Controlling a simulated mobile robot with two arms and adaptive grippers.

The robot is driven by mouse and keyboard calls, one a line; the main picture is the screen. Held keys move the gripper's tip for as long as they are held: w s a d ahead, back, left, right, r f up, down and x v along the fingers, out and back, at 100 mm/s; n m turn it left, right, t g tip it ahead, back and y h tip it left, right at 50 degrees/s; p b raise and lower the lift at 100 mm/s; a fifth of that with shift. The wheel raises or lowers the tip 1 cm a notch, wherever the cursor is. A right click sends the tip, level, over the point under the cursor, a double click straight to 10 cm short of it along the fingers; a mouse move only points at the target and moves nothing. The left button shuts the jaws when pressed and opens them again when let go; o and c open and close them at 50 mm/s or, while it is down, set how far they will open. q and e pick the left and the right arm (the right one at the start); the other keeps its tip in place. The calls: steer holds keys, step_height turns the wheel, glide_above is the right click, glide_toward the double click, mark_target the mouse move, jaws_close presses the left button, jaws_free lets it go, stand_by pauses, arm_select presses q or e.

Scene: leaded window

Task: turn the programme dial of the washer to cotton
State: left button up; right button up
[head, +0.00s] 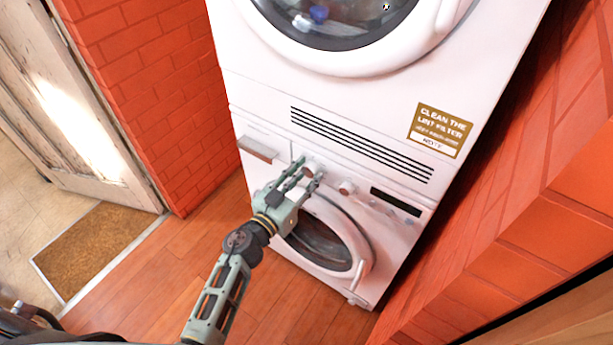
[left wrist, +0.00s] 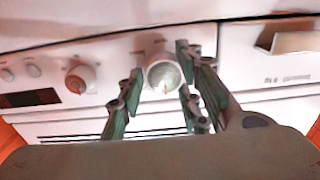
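The washer (head: 262,182) is the white lower machine in the head view, with a round door below its control panel. A round knob (head: 313,167) sits on the panel near the drawer, and a second knob (head: 347,188) sits to its right. The labels are too small to read, so I cannot tell which is the programme dial. My left gripper (head: 304,176) is at the first knob, fingers apart. My right gripper is not in view.
A dryer (head: 250,80) with a note label stands on top. The drawer handle (head: 258,150) is left of the knobs, a dark display (head: 395,202) right. Brick walls (head: 150,90) flank the machines. Wooden floor (head: 150,290) is clear, with a doormat (head: 97,250) by the door.

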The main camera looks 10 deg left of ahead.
arm_select(q)
steer(key=shift+d+f, duration=0.1)
steer(key=shift+d, duration=0.05)
steer(key=c, duration=0.6)
steer(key=shift+o, duration=0.2)
steer(key=shift+m, duration=0.4)
steer(key=m, duration=0.2)
steer(key=shift+s+d+f+m, duration=0.1)
steer(key=shift+f+m, duration=0.05)
steer(key=shift+m, duration=0.15)
steer(key=m, duration=0.5)
steer(key=shift+f+b, duration=0.3)
steer(key=shift+b, duration=0.05)
steer(key=shift+m, duration=0.4)
steer(key=o, duration=1)
